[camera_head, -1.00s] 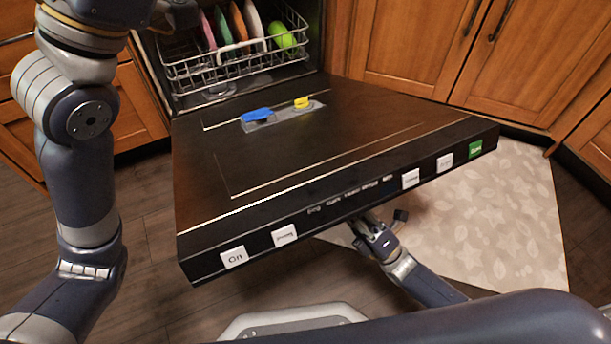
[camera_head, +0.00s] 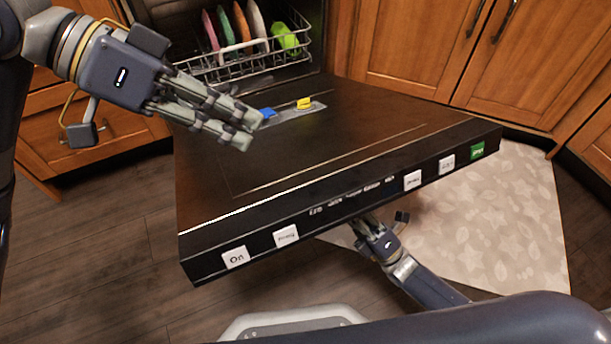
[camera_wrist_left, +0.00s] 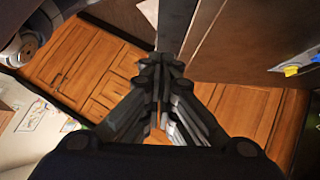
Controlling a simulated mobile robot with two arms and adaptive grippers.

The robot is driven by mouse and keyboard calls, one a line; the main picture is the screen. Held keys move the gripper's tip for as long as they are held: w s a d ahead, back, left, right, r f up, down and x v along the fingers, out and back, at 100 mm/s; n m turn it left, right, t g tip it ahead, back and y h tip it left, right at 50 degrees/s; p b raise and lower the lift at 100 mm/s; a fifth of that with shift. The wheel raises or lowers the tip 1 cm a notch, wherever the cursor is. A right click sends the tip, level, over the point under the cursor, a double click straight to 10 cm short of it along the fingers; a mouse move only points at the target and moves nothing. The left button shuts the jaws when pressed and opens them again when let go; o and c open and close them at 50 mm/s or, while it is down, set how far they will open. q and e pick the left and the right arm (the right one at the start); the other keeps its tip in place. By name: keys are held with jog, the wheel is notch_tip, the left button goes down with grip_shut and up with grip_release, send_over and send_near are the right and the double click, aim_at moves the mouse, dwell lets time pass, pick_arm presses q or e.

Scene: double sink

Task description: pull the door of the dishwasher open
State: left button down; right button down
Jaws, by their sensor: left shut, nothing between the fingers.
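The dishwasher door (camera_head: 350,145) is swung down and lies close to level, its dark inner face up. Its front edge carries white buttons and a green one. My left gripper (camera_head: 250,132) is shut and empty over the left part of the door, partly covering the blue piece (camera_head: 267,113) of the dispenser. I cannot tell if it touches the door. In the left wrist view its fingers (camera_wrist_left: 160,72) are together, with the door (camera_wrist_left: 250,35) beyond. My right gripper (camera_head: 365,222) is under the door's front edge, its fingertips mostly hidden by the door.
Behind the door, a rack (camera_head: 230,65) holds several coloured plates and a green item (camera_head: 285,39). Wooden cabinets (camera_head: 410,50) stand at both sides. A patterned mat (camera_head: 480,230) lies on the floor at the right. The floor left of the door (camera_head: 110,220) is clear.

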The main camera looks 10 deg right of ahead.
pick_arm(q)
send_near(335, 194)
jog(key=shift+w+d+r, duration=0.3)
jog(key=shift+d+r, duration=0.05)
jog(key=shift+d, duration=0.25)
jog(key=shift+w+d+r, duration=0.3)
jog(key=shift+w+d, duration=0.05)
jog(key=shift+d, duration=0.3)
pick_arm(e)
jog(key=shift+d+r, duration=0.1)
pick_arm(q)
jog(key=f, duration=0.2)
jog(key=s+f, duration=0.1)
jog(key=shift+s+d, duration=0.1)
jog(key=shift+d, duration=0.3)
jog(key=shift+s+d+f, duration=0.1)
jog(key=shift+s+f, duration=0.05)
jog(key=shift+f, duration=0.35)
